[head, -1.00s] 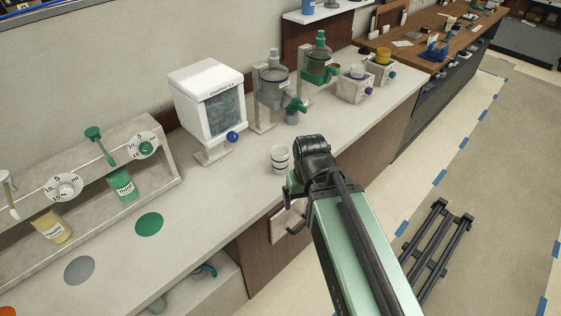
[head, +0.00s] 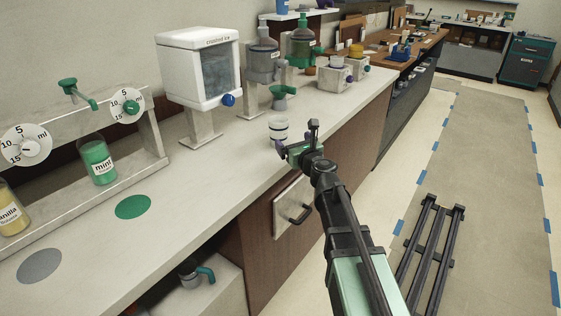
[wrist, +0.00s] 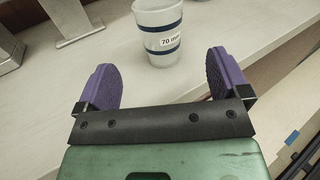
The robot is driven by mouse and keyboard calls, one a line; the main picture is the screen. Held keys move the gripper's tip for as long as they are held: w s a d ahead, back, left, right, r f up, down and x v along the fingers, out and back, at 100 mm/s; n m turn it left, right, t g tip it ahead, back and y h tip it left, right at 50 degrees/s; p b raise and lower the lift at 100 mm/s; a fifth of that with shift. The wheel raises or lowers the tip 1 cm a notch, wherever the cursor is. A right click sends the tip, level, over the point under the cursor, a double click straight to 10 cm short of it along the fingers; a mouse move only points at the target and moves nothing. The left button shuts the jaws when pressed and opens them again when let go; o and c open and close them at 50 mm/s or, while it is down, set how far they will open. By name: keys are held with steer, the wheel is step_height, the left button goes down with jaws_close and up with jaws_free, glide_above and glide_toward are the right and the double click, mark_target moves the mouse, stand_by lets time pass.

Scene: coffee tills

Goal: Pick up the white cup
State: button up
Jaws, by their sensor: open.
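The white cup (head: 278,130) stands upright on the counter near its front edge, in front of the crushed-ice dispenser. In the wrist view the cup (wrist: 158,28) has dark blue bands and a label that seems to read "70 mm". My gripper (head: 299,141) is just right of the cup in the head view. In the wrist view my gripper (wrist: 165,78) is open, its purple pads on either side of an empty gap. The cup is ahead of the pads, roughly centred between them, and its top is cut off by the frame.
The crushed-ice dispenser (head: 200,72) stands behind and left of the cup. A grey dispenser (head: 263,62) and a green dispenser (head: 303,46) stand behind it. A mint bottle (head: 98,160) is in the rack at left. The counter left of the cup is clear around a green disc (head: 133,207).

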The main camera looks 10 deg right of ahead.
mark_target(283, 129)
steer(key=x, duration=0.6)
steer(key=shift+d+r, duration=0.15)
steer(key=shift+r, duration=0.05)
steer(key=x, duration=0.5)
steer(key=shift+w+r+p, duration=0.1)
steer(key=shift+p, duration=0.2)
